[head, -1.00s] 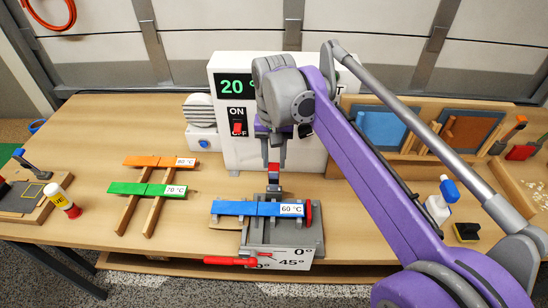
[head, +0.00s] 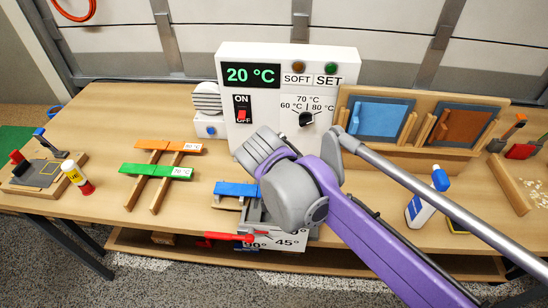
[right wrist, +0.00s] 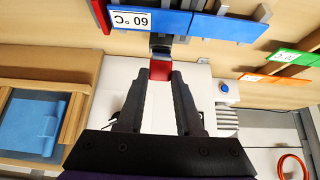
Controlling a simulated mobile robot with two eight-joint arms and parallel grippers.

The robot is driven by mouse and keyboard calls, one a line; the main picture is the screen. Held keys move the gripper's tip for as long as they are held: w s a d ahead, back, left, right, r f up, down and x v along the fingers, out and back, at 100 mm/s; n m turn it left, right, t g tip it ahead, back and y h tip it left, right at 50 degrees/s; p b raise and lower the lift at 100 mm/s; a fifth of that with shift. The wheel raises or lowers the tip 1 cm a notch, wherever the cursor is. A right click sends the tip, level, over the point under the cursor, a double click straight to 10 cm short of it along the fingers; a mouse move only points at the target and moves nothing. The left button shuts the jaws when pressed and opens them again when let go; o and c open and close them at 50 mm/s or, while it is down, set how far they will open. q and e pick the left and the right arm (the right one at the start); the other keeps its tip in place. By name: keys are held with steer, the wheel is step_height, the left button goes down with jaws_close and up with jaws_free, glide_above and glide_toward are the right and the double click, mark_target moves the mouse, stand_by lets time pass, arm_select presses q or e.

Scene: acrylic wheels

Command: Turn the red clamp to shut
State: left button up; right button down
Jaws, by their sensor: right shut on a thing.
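The red clamp's red handle end (right wrist: 160,70) shows in the right wrist view between my right gripper's fingertips (right wrist: 160,78). The gripper is shut on it. A dark grey lever joins the red end to the fixture behind the blue 60 °C bar (right wrist: 190,20). In the head view my right arm hides the clamp, the gripper and much of the grey fixture (head: 252,216); the blue bar's left part (head: 236,189) shows. My left gripper is in neither view now.
A white control box (head: 285,80) reading 20 °C stands just behind the fixture. A red lever (head: 228,236) sticks out at the fixture's front. Green (head: 150,170) and orange (head: 165,145) bars rest on wooden rails to the left. A blue-capped bottle (head: 425,200) stands right.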

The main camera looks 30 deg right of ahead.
steer(key=shift+s+a+f+t+h+b, duration=0.15)
steer(key=shift+s+a+f+t+h, duration=0.4)
steer(key=shift+f, duration=0.7)
steer(key=shift+s+a+f+t+h+b, duration=0.1)
steer(key=shift+s+a+f+t+h, duration=0.2)
steer(key=shift+s+f+t, duration=0.75)
steer(key=shift+s+a+f+t+h+b, duration=0.2)
steer(key=shift+s+a+f+t, duration=0.3)
steer(key=shift+f, duration=0.9)
steer(key=shift+s+g, duration=0.15)
steer(key=shift+g, duration=0.15)
steer(key=c, duration=0.6)
jaws_free()
steer(key=shift+o, duration=0.2)
steer(key=shift+r, duration=0.1)
steer(key=shift+s+a+r, duration=0.1)
steer(key=shift+a+r, duration=0.05)
steer(key=p+v, duration=0.1)
steer(key=v, duration=0.9)
steer(key=shift+p, duration=0.35)
steer(key=shift+s+a, duration=0.1)
steer(key=shift+s, duration=0.05)
